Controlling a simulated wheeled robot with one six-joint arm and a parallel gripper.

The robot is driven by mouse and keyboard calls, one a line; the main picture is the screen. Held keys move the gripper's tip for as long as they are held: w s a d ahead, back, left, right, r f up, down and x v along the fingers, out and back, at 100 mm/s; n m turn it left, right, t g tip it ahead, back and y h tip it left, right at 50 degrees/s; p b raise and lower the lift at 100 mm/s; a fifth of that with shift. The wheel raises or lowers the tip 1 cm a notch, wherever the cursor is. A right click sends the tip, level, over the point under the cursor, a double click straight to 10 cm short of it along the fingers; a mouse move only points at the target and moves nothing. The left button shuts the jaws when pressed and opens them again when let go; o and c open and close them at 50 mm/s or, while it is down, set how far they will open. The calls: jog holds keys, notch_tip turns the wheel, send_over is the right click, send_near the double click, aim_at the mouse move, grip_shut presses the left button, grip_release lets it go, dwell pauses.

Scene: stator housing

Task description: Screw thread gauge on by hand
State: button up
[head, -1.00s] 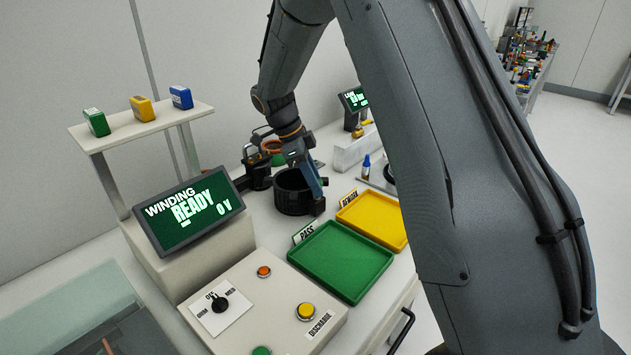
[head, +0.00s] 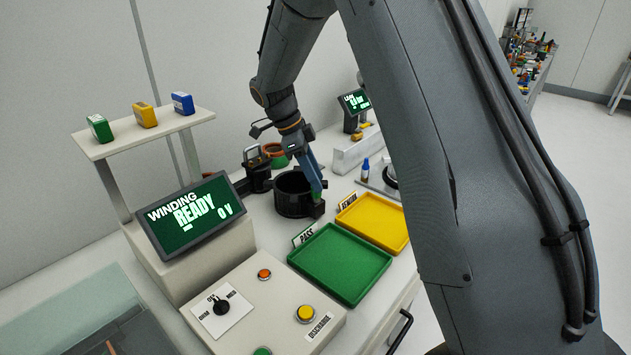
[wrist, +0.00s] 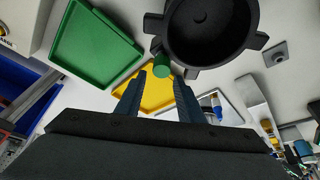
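The black round stator housing (head: 292,194) stands on the white bench; the wrist view shows its open bore and lugs (wrist: 210,27). A short green cylinder, seemingly the thread gauge (wrist: 161,66), sits at one lug on the housing's outer side, its inner end hidden. In the head view a bit of its green (head: 318,185) shows just below my fingertips. My gripper (wrist: 161,78) is open. Its two fingers are spread to either side of the green cylinder, with gaps visible, and their tips stop close to it.
A green PASS tray (head: 341,263) and a yellow REWORK tray (head: 372,222) lie empty in front of the housing. A black fixture (head: 256,171) stands left of it. The WINDING READY screen (head: 190,215) and button panel (head: 262,300) are nearer.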

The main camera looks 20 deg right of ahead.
notch_tip(320, 180, up, 3)
jog(key=shift+f+p, duration=0.15)
jog(key=shift+p, duration=0.3)
jog(key=o, duration=0.6)
jog(key=shift+f, duration=0.1)
jog(key=shift+c, duration=0.2)
jog(key=s+b+v, duration=0.1)
jog(key=b+v, duration=0.2)
jog(key=v, duration=0.4)
jog(key=s+d+f+n+t+y, duration=0.1)
jog(key=s+f+n, duration=0.2)
jog(key=s+n, duration=0.4)
jog(key=s+d+f+n+y, duration=0.1)
jog(key=s+f+n+y, duration=0.1)
jog(key=s+f+n, duration=0.2)
jog(key=s+d+f+n+t+y, duration=0.1)
jog(key=s+f+n, duration=0.3)
jog(key=s+n, duration=0.6)
jog(key=s, duration=0.4)
jog(key=shift+t, duration=0.3)
